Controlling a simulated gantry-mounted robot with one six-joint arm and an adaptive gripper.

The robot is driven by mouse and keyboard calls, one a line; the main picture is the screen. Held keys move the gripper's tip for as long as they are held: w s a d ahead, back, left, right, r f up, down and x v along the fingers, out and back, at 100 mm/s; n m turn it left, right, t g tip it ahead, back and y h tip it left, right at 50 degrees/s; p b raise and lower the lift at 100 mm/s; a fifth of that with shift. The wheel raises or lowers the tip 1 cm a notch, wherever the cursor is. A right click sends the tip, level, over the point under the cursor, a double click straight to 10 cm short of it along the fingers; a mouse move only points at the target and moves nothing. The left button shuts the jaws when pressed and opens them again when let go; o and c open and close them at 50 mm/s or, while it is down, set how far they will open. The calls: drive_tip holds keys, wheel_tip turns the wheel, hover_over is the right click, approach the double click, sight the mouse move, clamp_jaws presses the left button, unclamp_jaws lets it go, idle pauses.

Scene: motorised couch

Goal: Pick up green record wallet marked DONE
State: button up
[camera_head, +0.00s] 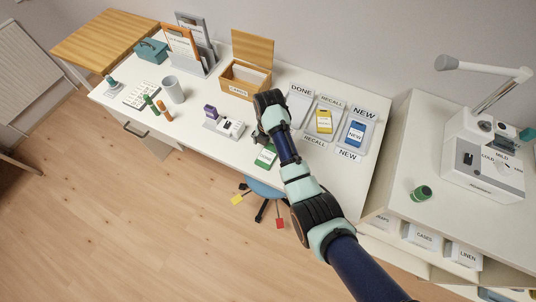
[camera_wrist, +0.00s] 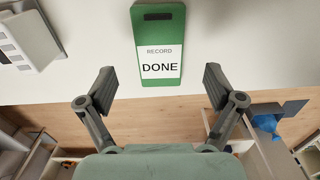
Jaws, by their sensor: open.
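The green record wallet (camera_head: 266,156) lies flat on the white desk near its front edge, just left of my arm in the head view. In the wrist view the wallet (camera_wrist: 158,28) shows a white label reading RECORD DONE and a slot at its far end. My gripper (camera_wrist: 160,82) is open and empty, its two fingers spread to either side of the wallet's near end. The fingers look apart from the wallet; their height above the desk is hard to judge. In the head view my own arm hides the fingertips.
Trays marked DONE (camera_head: 298,106), RECALL (camera_head: 309,133) and NEW (camera_head: 369,146) stand at the desk's right; RECALL holds a yellow wallet (camera_head: 324,121), NEW a blue one (camera_head: 357,132). A small white device (camera_head: 231,128) and a wooden card box (camera_head: 243,85) are left of my arm.

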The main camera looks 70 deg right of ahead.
sight(268, 154)
drive_tip(key=f, duration=0.1)
drive_tip(key=f+b, duration=0.1)
drive_tip(key=f, duration=0.2)
drive_tip(key=shift+a+f, duration=0.3)
drive_tip(key=shift+f, duration=0.05)
drive_tip(key=shift+r, duration=0.1)
drive_tip(key=c, duration=1.3)
wheel_tip(268, 154, up, 20)
drive_tip(key=p, duration=1)
